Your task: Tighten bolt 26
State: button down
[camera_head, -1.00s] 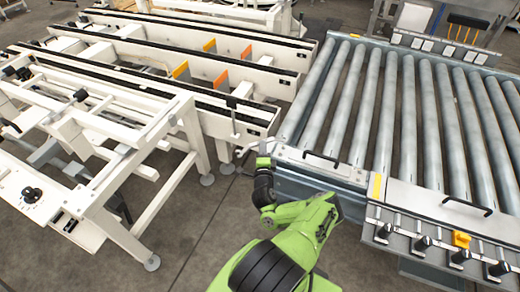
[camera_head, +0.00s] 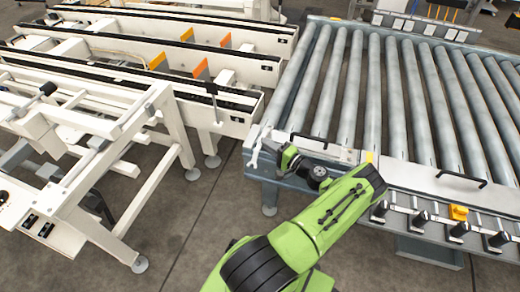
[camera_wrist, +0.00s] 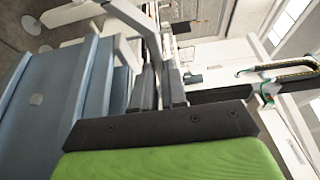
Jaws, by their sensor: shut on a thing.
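My gripper (camera_head: 277,150) is at the near left corner of the roller conveyor (camera_head: 350,157), with its arm reaching in from below. In the wrist view, the two dark fingers of my gripper (camera_wrist: 160,80) are close together, shut on a slim grey metal tool (camera_wrist: 128,14). The pale end of this tool (camera_head: 255,147) shows beside the conveyor corner in the head view. I cannot tell whether it touches the frame. I cannot make out bolt 26 or any bolt number.
White conveyor beams (camera_head: 225,97) with orange plates stand at the left back, and a white frame (camera_head: 125,125) stands nearer. Several black levers and a yellow part (camera_head: 458,212) line the roller conveyor's front. Bare floor (camera_head: 190,225) lies between the machines.

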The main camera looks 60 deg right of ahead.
jog(key=shift+s+d+r+n+y, duration=0.15)
jog(key=shift+s+d+n+y, duration=0.15)
jog(key=shift+s+n+y, duration=0.4)
jog(key=y, duration=0.1)
jog(key=s+d+n+y, duration=0.1)
jog(key=y, duration=0.1)
jog(key=shift+t, duration=0.3)
jog(key=shift+d+r+n+y, duration=0.2)
jog(key=shift+n+y, duration=0.4)
jog(key=shift+n, duration=0.1)
jog(key=shift+s+d+f+y, duration=0.1)
jog(key=shift+s+y, duration=0.2)
jog(key=shift+s, duration=0.1)
jog(key=shift+s+f, duration=0.1)
jog(key=shift+f, duration=1)
